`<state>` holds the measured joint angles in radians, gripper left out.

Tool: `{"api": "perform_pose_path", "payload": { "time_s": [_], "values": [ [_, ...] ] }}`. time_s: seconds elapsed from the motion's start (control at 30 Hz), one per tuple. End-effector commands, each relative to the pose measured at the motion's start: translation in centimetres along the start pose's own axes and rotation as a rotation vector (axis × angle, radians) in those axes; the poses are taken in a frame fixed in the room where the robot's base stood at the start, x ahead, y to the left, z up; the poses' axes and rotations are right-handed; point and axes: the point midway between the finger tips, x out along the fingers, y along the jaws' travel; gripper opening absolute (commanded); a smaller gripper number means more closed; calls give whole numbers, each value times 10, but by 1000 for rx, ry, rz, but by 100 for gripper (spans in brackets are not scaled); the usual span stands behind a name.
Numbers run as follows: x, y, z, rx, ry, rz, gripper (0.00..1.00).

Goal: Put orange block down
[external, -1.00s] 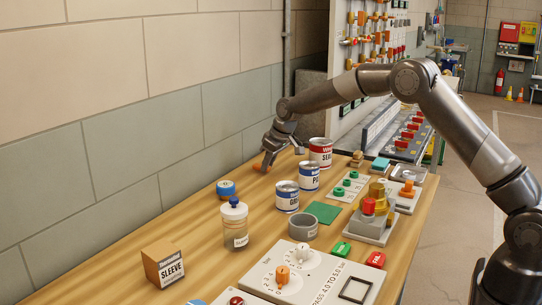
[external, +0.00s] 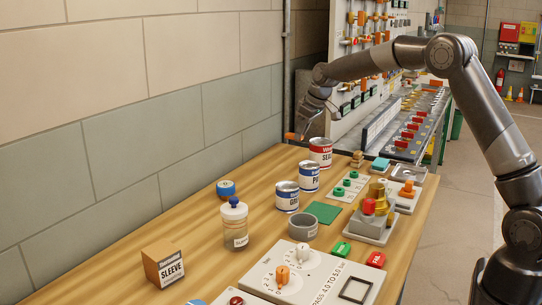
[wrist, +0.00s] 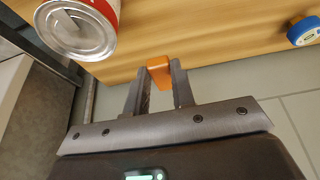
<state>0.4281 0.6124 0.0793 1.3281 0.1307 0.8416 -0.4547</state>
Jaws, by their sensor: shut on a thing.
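The orange block (wrist: 159,72) is between the two fingertips of my gripper (wrist: 158,82) in the wrist view. My gripper is shut on it. In the external view my gripper (external: 298,133) is at the far left end of the wooden table, near the wall, with a small part of the orange block (external: 289,136) showing. The block appears held above the table's far edge; the exact height cannot be told.
A red and white can (external: 320,152) stands close by, also large in the wrist view (wrist: 80,25). Blue-labelled cans (external: 309,177) and a blue-topped roll (external: 226,189) stand nearer. Bare wood lies along the wall side (external: 262,165). The wall is close on the left.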

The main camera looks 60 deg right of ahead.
Motion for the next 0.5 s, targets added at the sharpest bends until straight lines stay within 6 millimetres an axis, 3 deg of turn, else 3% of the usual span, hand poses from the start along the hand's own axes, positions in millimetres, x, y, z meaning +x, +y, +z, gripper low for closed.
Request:
{"api": "perform_pose_path", "payload": {
  "time_s": [0.17,0.27,0.5],
  "values": [
    [10,-46,-18,-137,-11,-55,1],
    [16,-92,-33,-282,-20,-112,1],
    [26,-221,-57,-678,-24,-273,1]
  ]
}}
